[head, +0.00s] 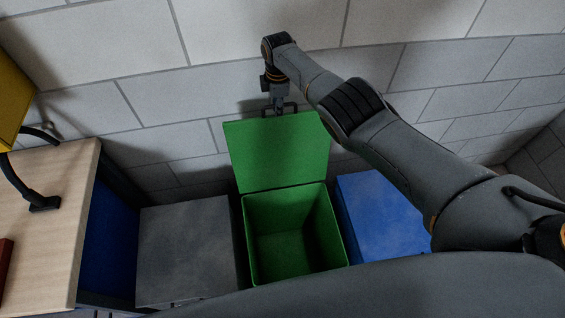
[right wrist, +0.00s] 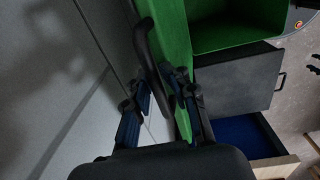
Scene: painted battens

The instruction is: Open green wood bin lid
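The green wood bin (head: 293,238) stands by the wall with its inside showing. Its green lid (head: 277,152) is raised, standing up behind the opening and leaning toward the wall. My right gripper (head: 280,107) is at the lid's top edge. In the right wrist view, the fingers of my right gripper (right wrist: 160,86) are spread apart, with the lid's black handle (right wrist: 146,45) passing between them. The lid's edge (right wrist: 172,30) runs beside the handle. Whether a finger touches the handle I cannot tell. My left gripper is not in view.
A grey-lidded bin (head: 187,250) stands left of the green one, and a blue-lidded bin (head: 383,215) stands right. A wooden-topped table (head: 50,215) is at the far left. The block wall (head: 180,100) is close behind the lid.

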